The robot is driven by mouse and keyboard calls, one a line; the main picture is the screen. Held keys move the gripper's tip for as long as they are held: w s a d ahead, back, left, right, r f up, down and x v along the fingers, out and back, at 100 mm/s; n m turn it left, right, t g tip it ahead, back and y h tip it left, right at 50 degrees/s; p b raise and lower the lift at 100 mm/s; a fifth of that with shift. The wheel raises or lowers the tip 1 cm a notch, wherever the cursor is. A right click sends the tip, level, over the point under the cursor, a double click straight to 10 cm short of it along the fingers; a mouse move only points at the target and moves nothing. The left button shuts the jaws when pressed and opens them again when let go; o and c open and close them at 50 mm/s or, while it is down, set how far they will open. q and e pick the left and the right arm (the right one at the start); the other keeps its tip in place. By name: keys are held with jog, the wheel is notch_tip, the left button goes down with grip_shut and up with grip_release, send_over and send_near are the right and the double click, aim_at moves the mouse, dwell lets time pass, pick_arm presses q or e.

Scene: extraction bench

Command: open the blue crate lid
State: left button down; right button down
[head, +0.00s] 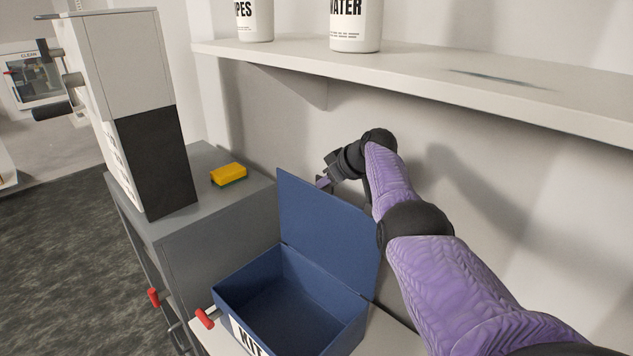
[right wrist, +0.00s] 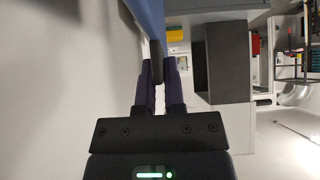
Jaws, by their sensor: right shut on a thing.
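The blue crate (head: 235,292) has a white label reading "KIT" on its front. Its inside is visible and looks empty. Its blue lid (head: 328,232) stands up from the back edge, roughly upright; it also shows in the right wrist view (right wrist: 149,17). My right gripper (head: 323,182) is at the lid's upper edge, its arm reaching in from the right past the lid. In the right wrist view its fingers (right wrist: 157,72) are shut on a dark tab (right wrist: 156,60) at the lid's edge. My left gripper is not in view.
A grey cabinet (head: 205,235) stands left of the crate, with a yellow and green sponge (head: 228,174) and a tall white-and-black box (head: 150,150) on top. A shelf (head: 420,78) with two white bottles runs above. The wall is close behind my right arm.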

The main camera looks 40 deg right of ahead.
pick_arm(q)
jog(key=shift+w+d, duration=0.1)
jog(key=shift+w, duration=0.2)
pick_arm(e)
jog(key=shift+d+f, duration=0.15)
jog(key=shift+d, duration=0.15)
jog(key=c, duration=0.7)
grip_release()
jog(key=shift+w, duration=0.1)
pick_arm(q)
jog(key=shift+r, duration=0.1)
